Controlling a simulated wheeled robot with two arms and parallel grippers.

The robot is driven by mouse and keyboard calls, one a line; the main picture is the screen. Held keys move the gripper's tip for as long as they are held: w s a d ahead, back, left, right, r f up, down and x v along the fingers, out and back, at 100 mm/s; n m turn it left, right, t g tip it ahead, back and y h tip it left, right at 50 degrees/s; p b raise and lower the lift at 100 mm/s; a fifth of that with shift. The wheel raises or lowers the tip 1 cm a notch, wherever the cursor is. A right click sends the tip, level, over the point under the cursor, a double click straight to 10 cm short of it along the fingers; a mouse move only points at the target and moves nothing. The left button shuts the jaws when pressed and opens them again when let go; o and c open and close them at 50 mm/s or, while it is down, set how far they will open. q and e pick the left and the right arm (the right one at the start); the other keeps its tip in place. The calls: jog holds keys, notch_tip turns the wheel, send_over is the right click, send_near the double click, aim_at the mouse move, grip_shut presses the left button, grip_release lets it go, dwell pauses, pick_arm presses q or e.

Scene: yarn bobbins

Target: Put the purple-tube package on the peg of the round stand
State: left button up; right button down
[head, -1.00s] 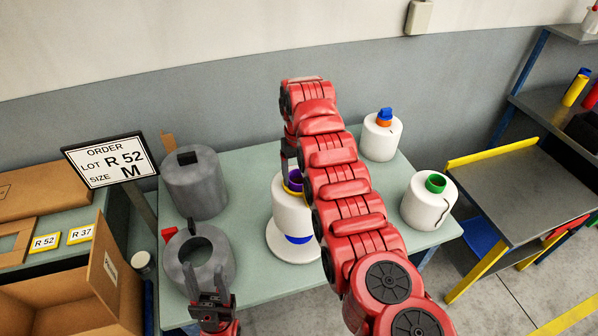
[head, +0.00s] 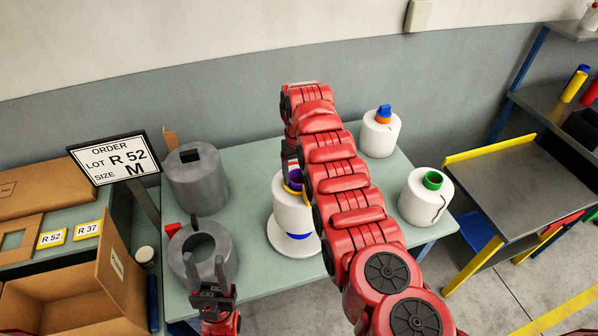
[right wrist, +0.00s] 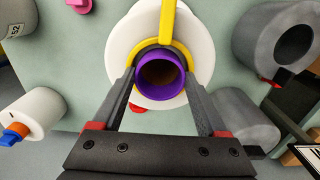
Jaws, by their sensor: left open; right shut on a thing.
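The purple-tube package (head: 288,212) is a white yarn body with a purple tube at its top and a blue patch low on its side. It is upright over a round white disc, the round stand (head: 273,237), on the table. I cannot tell whether it touches the disc; no peg shows. My right gripper (right wrist: 160,72) is shut on the purple tube (right wrist: 161,80), a finger at each side; my arm partly hides this in the head view. A yellow band curves around the tube. My left gripper (head: 212,285) is open and empty, in front of a grey hollow cylinder (head: 226,258).
Another grey cylinder (head: 197,184) stands behind at the left. White packages with a blue-orange top (head: 379,138) and a green tube (head: 418,205) stand at the right. An order sign (head: 108,158) and open carton (head: 50,290) are left. Bare table shows between the packages.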

jog(key=shift+w, duration=0.1)
jog(key=shift+b, duration=0.45)
jog(key=shift+f+b, duration=2.25)
jog(key=shift+f, duration=1.75)
jog(key=shift+c, duration=0.8)
grip_release()
jog(key=shift+r, duration=0.1)
jog(key=shift+o, duration=0.8)
